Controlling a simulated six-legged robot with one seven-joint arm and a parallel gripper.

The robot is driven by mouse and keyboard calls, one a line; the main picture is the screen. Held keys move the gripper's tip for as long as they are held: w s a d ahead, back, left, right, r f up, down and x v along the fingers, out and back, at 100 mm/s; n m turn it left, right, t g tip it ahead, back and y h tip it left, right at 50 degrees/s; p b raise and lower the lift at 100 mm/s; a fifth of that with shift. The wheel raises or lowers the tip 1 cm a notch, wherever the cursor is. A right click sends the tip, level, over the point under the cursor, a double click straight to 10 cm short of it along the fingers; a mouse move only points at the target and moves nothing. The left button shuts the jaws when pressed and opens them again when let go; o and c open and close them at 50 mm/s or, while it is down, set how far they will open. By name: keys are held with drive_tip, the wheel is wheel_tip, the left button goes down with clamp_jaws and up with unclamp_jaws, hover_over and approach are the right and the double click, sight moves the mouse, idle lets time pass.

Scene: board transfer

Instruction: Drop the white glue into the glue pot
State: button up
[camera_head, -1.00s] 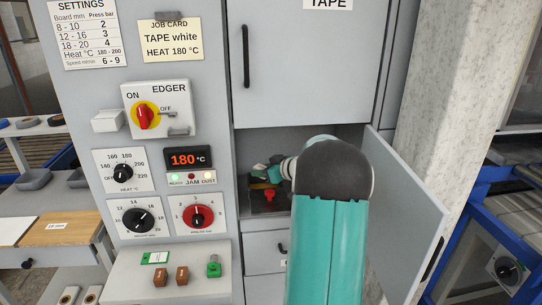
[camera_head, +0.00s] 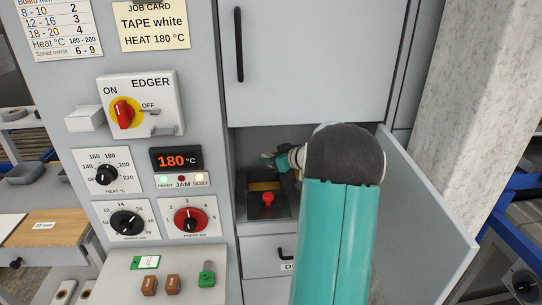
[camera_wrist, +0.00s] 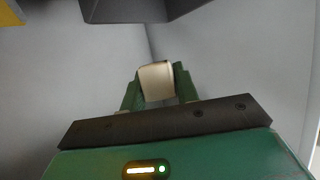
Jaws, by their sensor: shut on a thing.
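My gripper (camera_wrist: 157,88) is shut on a small cream-white block, which I take to be the white glue (camera_wrist: 157,82), in the wrist view. In the head view my gripper (camera_head: 267,157) is inside the open lower compartment of the edger, largely hidden by my wrist and arm. Below it is a dark unit with a red knob (camera_head: 267,198) and a yellow band (camera_head: 264,186) behind it, likely the glue pot. I cannot see into its opening. The glue itself is not clear in the head view.
The compartment door (camera_head: 425,215) stands open on the right, beside my arm. A closed upper door (camera_head: 305,65) is above. The control panel is on the left, with a shelf (camera_head: 165,275) holding brown blocks and a green one. A drawer (camera_head: 265,255) is below.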

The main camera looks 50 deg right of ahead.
sight(270, 172)
drive_tip(key=shift+s+a+f, duration=0.1)
drive_tip(key=shift+a+f, duration=0.1)
drive_tip(key=shift+f, duration=1.1)
drive_tip(key=shift+a+f, duration=0.15)
drive_tip(key=shift+f, duration=1.15)
drive_tip(key=o, duration=1.1)
drive_tip(key=shift+c, duration=0.2)
drive_tip(key=shift+d, duration=0.1)
drive_tip(key=v, duration=1.3)
drive_tip(key=shift+s, duration=0.4)
drive_tip(key=shift+r, duration=0.15)
